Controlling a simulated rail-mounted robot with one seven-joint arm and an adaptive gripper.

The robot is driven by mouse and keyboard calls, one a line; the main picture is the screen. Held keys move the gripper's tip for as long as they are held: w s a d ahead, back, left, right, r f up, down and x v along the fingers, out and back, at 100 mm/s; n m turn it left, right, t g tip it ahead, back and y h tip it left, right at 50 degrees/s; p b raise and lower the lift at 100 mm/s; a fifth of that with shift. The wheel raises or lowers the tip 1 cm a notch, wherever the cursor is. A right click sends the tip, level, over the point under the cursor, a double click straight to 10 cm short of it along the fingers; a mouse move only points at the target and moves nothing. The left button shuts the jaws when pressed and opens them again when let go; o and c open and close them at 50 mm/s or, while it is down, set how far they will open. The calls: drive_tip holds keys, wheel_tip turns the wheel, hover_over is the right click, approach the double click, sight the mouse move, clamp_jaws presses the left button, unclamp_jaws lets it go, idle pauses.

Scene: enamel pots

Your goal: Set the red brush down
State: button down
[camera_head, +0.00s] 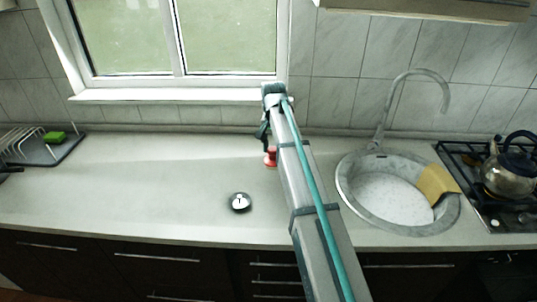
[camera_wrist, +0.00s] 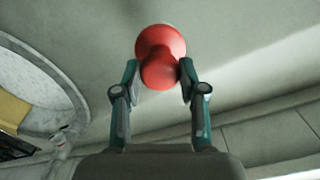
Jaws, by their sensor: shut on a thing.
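The red brush (camera_wrist: 161,56) is between the two fingers of my gripper (camera_wrist: 158,80) in the wrist view, its rounded red top facing the camera. My gripper is shut on it. In the head view the red brush (camera_head: 271,156) shows just left of my arm, at the far part of the counter (camera_head: 130,190) below the window. My gripper (camera_head: 264,136) is above it there, partly hidden by my arm. The brush looks upright. Whether its base touches the counter I cannot tell.
A round black-and-white dial (camera_head: 240,202) lies on the counter nearer the front. A sink (camera_head: 350,190) with a yellow cloth (camera_head: 436,182) and a stove with a kettle (camera_head: 508,170) are at right. A dish rack (camera_head: 25,145) with a green sponge (camera_head: 54,137) is far left. The left counter is clear.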

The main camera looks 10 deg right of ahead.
drive_tip(key=w+f, duration=0.1)
drive_tip(key=w+f+p, duration=0.1)
drive_tip(key=w+f, duration=0.1)
drive_tip(key=shift+a+f, duration=0.2)
drive_tip(key=shift+a, duration=0.15)
drive_tip(key=shift+w+f+p, duration=0.15)
drive_tip(key=shift+f+p, duration=0.35)
drive_tip(key=shift+f, duration=1.35)
drive_tip(key=shift+f, duration=0.1)
drive_tip(key=c, duration=0.7)
unclamp_jaws()
drive_tip(key=shift+o, duration=0.2)
wheel_tip(320, 180, up, 12)
drive_tip(key=b, duration=0.3)
